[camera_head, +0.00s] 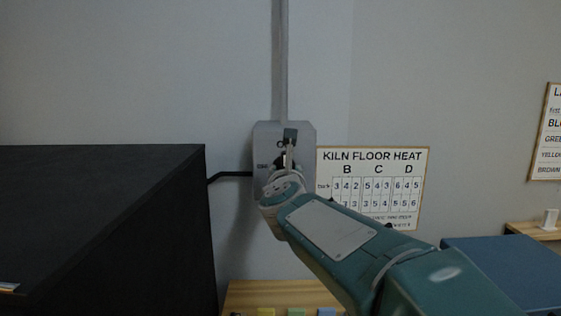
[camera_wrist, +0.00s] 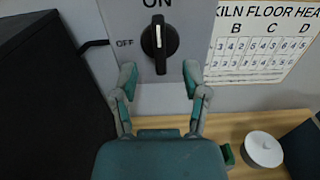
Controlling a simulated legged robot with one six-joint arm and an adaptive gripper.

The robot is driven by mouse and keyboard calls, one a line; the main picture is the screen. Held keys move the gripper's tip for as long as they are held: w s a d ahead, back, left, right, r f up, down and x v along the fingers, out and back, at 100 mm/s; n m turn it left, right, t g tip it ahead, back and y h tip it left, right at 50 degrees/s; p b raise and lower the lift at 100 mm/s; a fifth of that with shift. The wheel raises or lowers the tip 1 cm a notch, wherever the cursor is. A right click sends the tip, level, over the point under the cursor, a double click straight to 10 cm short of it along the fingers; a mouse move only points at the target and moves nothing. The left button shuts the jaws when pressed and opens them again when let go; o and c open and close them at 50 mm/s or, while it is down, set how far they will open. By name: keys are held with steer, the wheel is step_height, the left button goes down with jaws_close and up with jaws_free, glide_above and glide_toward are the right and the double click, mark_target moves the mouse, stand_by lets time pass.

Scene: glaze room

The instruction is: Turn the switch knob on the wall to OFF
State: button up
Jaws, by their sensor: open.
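The switch knob (camera_wrist: 160,44) is round and black with a white pointer line. It sits on a grey switch box (camera_head: 264,140) on the wall. The pointer stands upright, towards the ON label (camera_wrist: 158,4) above; the OFF label (camera_wrist: 125,43) is to the left. My gripper (camera_wrist: 159,76) is open and empty. In the wrist view its two fingertips lie just below the knob, one to each side; contact is not visible. In the head view my gripper (camera_head: 289,148) is in front of the box and mostly hides the knob.
A large black block (camera_head: 110,210) stands close on the left. A kiln chart (camera_head: 420,165) hangs right of the box. Below is a wooden surface (camera_wrist: 225,125) with a white round container (camera_wrist: 262,149). A blue surface (camera_head: 510,265) lies at the right.

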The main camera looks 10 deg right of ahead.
mark_target(284, 162)
steer(key=w, duration=0.5)
steer(key=w+d, duration=0.1)
steer(key=w, duration=0.2)
steer(key=shift+d, duration=0.1)
steer(key=shift+d, duration=0.1)
jaws_close()
